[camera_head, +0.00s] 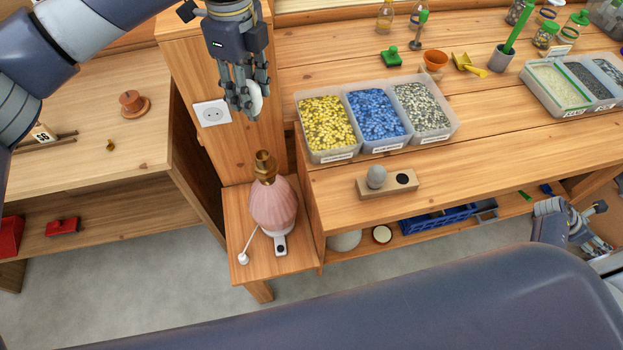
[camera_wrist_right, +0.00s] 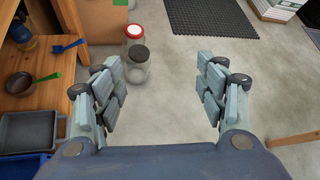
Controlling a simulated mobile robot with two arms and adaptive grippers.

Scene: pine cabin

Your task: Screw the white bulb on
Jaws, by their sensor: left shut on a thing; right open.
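My left gripper (camera_head: 243,98) is shut on the white bulb (camera_head: 256,99), which shows partly between its fingers. It holds the bulb in the air, above and a little left of the lamp. The lamp has a pink ribbed base (camera_head: 273,206) and a bare brass socket (camera_head: 264,168) on top. It stands upright on a low wooden stand. The bulb and socket are apart. My right gripper (camera_head: 577,220) is at the lower right in the head view. In the right wrist view its fingers (camera_wrist_right: 163,90) are open and empty over the floor.
A wall outlet (camera_head: 212,113) is behind the lamp. A wooden block with a grey ball (camera_head: 376,177) lies on the bench to its right. Bins of yellow, blue and grey pieces (camera_head: 377,145) stand behind that. Glass jars (camera_wrist_right: 135,65) stand on the floor near my right gripper.

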